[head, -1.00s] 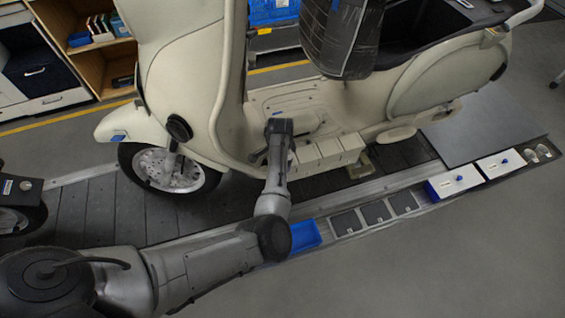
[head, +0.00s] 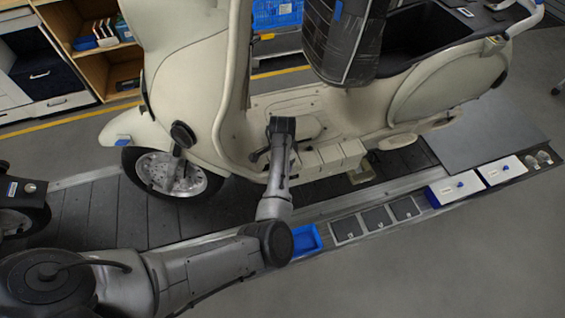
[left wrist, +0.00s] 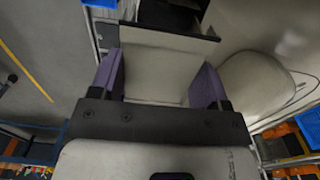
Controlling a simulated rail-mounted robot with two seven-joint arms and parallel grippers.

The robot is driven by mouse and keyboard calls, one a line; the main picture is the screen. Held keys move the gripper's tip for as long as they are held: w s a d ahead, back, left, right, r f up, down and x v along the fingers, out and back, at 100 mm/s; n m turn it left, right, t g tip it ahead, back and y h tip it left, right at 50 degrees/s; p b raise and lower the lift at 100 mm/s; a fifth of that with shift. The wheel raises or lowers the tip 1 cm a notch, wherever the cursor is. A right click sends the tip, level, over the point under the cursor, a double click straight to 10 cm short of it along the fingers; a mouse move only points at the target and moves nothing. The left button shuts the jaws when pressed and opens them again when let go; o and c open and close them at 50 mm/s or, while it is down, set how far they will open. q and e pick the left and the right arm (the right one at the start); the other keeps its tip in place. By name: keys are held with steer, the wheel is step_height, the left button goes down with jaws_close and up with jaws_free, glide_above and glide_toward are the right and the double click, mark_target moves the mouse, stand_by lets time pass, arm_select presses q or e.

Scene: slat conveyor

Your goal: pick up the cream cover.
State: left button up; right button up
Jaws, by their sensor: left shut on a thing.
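In the left wrist view, the cream cover (left wrist: 158,76) is a pale, flat-faced piece between the two purple fingers of my left gripper (left wrist: 163,88). The fingers are shut on it from both sides. A dark opening shows just beyond its far edge. In the head view, my left wrist hangs over the footboard of the cream scooter (head: 300,104). There the fingers and the held cover cannot be made out clearly behind my arm. My right gripper is in neither current view.
The scooter stands on the dark slat conveyor (head: 92,212). Along its near edge lie a blue tray (head: 306,239), several dark square plates and two white boxes (head: 455,187). The floor at the lower right is clear.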

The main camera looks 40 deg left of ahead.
arm_select(q)
step_height(320, 180, up, 4)
steer(key=shift+f+p, duration=0.1)
steer(key=shift+p, duration=0.35)
steer(key=w+d, duration=0.3)
steer(key=d, duration=0.5)
steer(key=w+d, duration=0.4)
steer(key=d, duration=0.4)
steer(key=shift+w+d+f, duration=0.15)
steer(key=shift+w+d, duration=0.05)
steer(key=shift+w, duration=0.05)
step_height(320, 180, up, 7)
steer(key=p, duration=0.8)
steer(key=shift+p, duration=0.35)
